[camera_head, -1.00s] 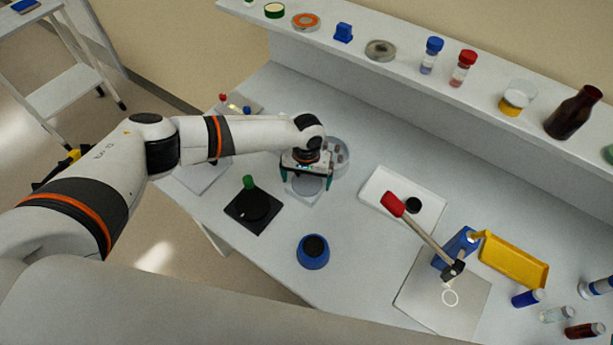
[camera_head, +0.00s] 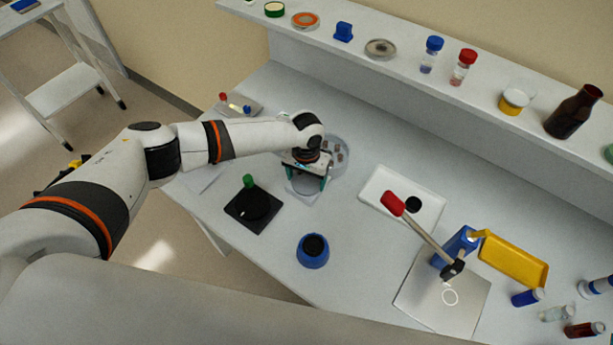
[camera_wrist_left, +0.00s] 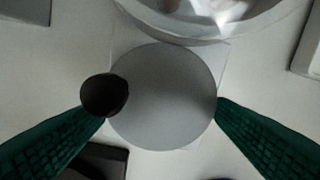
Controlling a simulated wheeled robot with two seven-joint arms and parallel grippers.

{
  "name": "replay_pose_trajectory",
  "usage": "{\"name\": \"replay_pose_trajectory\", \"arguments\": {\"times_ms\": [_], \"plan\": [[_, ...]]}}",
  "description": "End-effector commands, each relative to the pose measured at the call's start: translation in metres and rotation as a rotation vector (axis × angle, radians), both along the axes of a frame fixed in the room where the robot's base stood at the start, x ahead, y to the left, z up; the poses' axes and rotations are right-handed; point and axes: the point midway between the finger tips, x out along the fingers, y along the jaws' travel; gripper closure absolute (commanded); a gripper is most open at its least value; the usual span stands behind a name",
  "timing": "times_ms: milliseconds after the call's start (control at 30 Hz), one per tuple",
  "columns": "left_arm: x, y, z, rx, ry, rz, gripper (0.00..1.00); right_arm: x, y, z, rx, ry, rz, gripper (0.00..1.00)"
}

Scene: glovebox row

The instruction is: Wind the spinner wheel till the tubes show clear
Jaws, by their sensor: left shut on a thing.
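The spinner wheel is a flat grey disc (camera_wrist_left: 165,100) on a pale square base, with a dark knob (camera_wrist_left: 104,95) at its left edge in the left wrist view. In the head view the wheel (camera_head: 304,188) shows partly under my left gripper (camera_head: 305,179). A clear round drum (camera_head: 343,160) with several small tubes stands just behind the wheel, partly hidden by my wrist. Its rim (camera_wrist_left: 200,38) crosses the top of the wrist view. My right gripper is not in view.
A black square device (camera_head: 252,208) with a green knob and a blue round pot (camera_head: 313,250) stand in front. A white tray (camera_head: 378,190), a red-handled hammer (camera_head: 420,228) and a yellow tray (camera_head: 515,262) are to the right. A shelf (camera_head: 400,78) with bottles runs behind.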

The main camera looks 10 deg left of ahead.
Motion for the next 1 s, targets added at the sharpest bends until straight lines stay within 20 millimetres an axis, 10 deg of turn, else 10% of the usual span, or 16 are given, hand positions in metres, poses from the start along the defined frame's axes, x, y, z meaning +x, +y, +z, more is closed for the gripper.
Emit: {"name": "replay_pose_trajectory", "arguments": {"times_ms": [1000], "plan": [[0.0029, 0.0039, 0.0001, -0.001, 0.000, -0.890, 0.46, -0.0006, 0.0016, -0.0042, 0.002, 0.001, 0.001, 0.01]]}}
